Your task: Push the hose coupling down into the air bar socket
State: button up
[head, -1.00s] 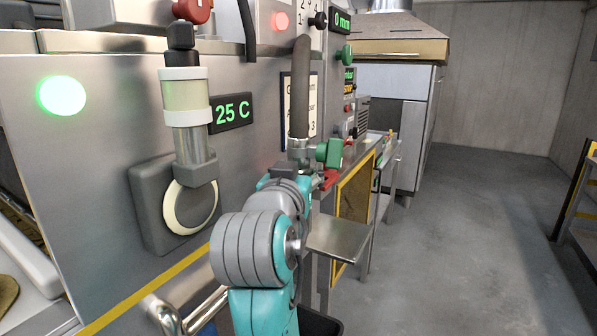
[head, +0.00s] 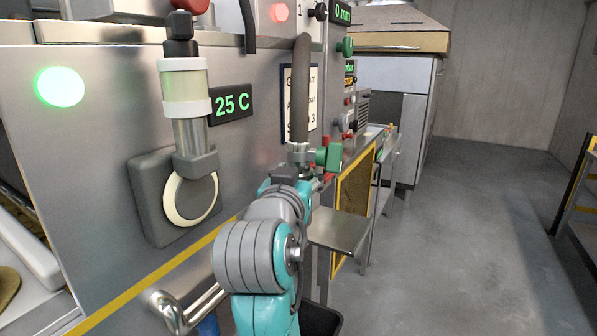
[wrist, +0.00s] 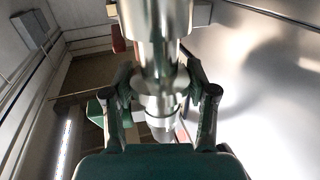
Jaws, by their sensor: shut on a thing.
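The hose coupling (wrist: 158,95) is a shiny metal cylinder with a wider collar, seen in the wrist view between the two fingers of my gripper (wrist: 165,100). My gripper is shut on it, with one finger on each side. In the head view the coupling (head: 299,152) shows as a silver ring at the lower end of a grey hose (head: 301,90), which hangs upright beside the machine panel. My arm hides most of the gripper in the head view. The air bar socket cannot be made out clearly; a green valve handle (head: 329,155) is right beside the coupling.
A small metal shelf (head: 342,230) lies right of my arm. The floor (head: 460,230) at right is clear.

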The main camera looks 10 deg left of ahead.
jog(key=shift+f, duration=1.7)
jog(key=o, duration=1.5)
jog(key=shift+o, duration=0.2)
jog(key=s, duration=1.2)
jog(key=shift+a, duration=0.3)
jog(key=shift+s+f, duration=0.1)
